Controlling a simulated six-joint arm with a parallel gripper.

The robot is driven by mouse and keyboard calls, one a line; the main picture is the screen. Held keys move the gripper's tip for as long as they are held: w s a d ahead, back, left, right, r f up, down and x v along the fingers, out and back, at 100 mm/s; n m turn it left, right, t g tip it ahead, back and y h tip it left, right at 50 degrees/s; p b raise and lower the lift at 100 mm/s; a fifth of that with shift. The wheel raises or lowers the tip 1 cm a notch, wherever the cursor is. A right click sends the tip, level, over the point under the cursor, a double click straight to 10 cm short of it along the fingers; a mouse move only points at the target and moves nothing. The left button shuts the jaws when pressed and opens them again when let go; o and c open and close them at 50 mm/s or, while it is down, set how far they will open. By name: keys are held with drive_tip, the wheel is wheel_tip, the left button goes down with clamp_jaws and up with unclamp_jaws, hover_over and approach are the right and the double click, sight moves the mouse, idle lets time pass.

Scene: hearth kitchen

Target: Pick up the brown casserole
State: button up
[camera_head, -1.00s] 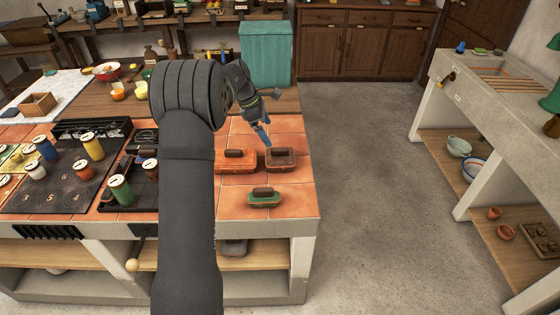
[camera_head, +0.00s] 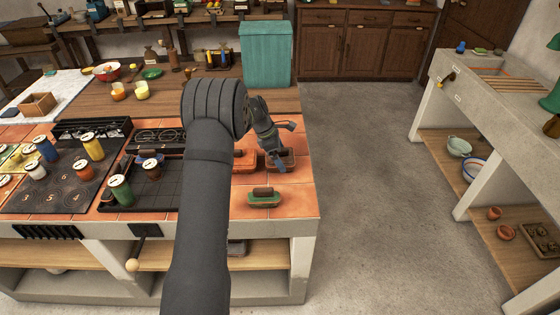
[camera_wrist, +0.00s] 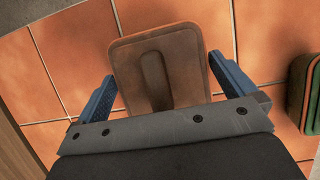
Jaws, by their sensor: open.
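The brown casserole (camera_wrist: 183,53), a rounded rectangular dish with a raised bar handle on its lid, sits on the orange tiles. In the head view the brown casserole (camera_head: 289,155) is partly hidden behind my gripper (camera_head: 281,166). In the wrist view my gripper (camera_wrist: 172,92) is open, with one blue finger on each side of the casserole's near part. The gripper body hides the casserole's near end. I cannot tell whether the fingers touch it.
An orange casserole (camera_head: 245,163) stands close to the left, partly behind my arm. A green casserole (camera_head: 264,198) stands nearer the front edge; its edge shows at right in the wrist view (camera_wrist: 312,95). The counter ends just to the right.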

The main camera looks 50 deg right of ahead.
drive_tip(key=shift+c, duration=0.4)
drive_tip(key=c, duration=0.7)
drive_tip(key=shift+r, duration=0.1)
drive_tip(key=shift+c, duration=0.7)
drive_tip(key=shift+r, duration=0.1)
